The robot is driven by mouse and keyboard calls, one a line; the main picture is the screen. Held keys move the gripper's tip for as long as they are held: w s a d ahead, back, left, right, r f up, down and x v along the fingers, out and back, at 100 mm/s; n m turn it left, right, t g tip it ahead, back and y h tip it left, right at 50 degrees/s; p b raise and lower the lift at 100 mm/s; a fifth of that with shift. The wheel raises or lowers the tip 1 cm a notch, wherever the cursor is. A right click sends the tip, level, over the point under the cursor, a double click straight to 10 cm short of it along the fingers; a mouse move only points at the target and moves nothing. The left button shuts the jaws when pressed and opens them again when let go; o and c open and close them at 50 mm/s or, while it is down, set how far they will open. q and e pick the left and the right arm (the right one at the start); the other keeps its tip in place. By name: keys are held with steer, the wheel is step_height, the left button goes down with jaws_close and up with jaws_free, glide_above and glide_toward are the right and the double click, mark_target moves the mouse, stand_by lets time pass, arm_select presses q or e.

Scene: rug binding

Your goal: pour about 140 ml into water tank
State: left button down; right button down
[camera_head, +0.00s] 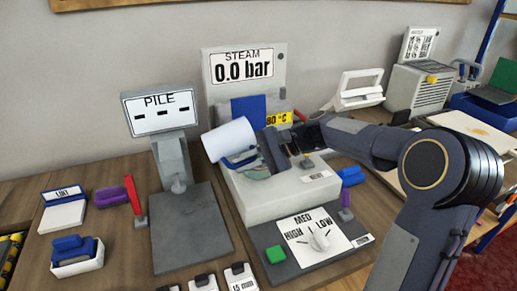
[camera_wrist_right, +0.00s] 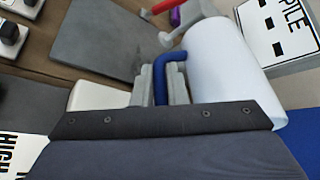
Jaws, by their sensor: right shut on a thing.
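A white jug (camera_head: 228,139) with a blue handle is tilted on its side above the steam machine (camera_head: 262,203). My right gripper (camera_head: 262,150) is shut on its handle. In the right wrist view my right gripper (camera_wrist_right: 162,88) clasps the blue handle, and the white jug body (camera_wrist_right: 222,62) lies to its right. The steam machine's panel reads "STEAM 0.0 bar" (camera_head: 243,66), and a blue upright panel (camera_head: 249,111) stands behind the jug. The tank opening is largely hidden by jug and gripper; I cannot tell whether water is flowing. My left gripper is out of view.
A "PILE" display (camera_head: 160,112) stands left of the jug on a grey base (camera_head: 190,236). A dial panel (camera_head: 312,238) is in front of the machine. A lint box (camera_head: 62,214) and a brush holder (camera_head: 78,262) are at left. A white iron-like device (camera_head: 357,89) stands behind.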

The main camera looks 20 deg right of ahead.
steer(key=h+p, duration=0.1)
steer(key=p, duration=0.1)
steer(key=r+h+p, duration=0.1)
steer(key=p, duration=0.2)
steer(key=shift+a+r+n+g+h, duration=0.3)
steer(key=shift+d+f+h+p, duration=0.1)
steer(key=shift+f+h+p, duration=0.2)
steer(key=shift+f, duration=0.05)
steer(key=shift+d+f, duration=0.1)
steer(key=shift+f, duration=0.2)
steer(key=h+p, duration=0.1)
steer(key=p, duration=0.2)
steer(key=shift+d+r+h, duration=0.1)
steer(key=shift+h, duration=0.2)
steer(key=shift+d, duration=0.1)
steer(key=shift+f, duration=0.2)
steer(key=shift+r, duration=0.1)
stand_by(0.4)
